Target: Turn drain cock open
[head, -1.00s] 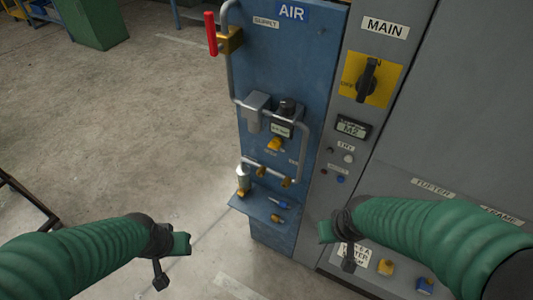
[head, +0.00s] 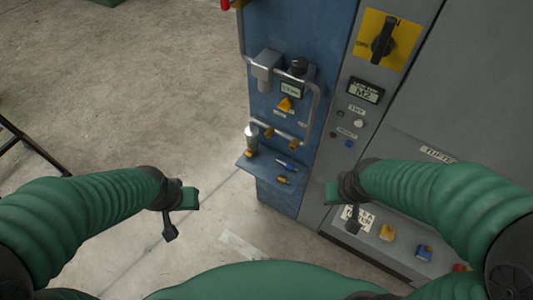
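The blue air panel (head: 281,170) stands upright near the middle of the head view. Low on it is a silver cylinder (head: 251,136) with a small brass fitting (head: 250,154) at its bottom, beside a small blue ledge. A blue-handled fitting (head: 286,163) and another brass piece (head: 285,180) are close by. No label tells me which is the drain cock. My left gripper (head: 190,198) is left of and nearer than the panel, clear of it. My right gripper (head: 332,194) is to the right, in front of the grey cabinet. I see nothing held; the finger gaps are unclear.
A yellow plate with a black rotary switch (head: 383,40) and an M2 display (head: 364,90) are on the grey cabinet (head: 455,90). Grey pipes run along the blue panel. Brass and blue knobs (head: 387,232) are at lower right. Floor left of the panel is open; a dark frame (head: 32,148) is at far left.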

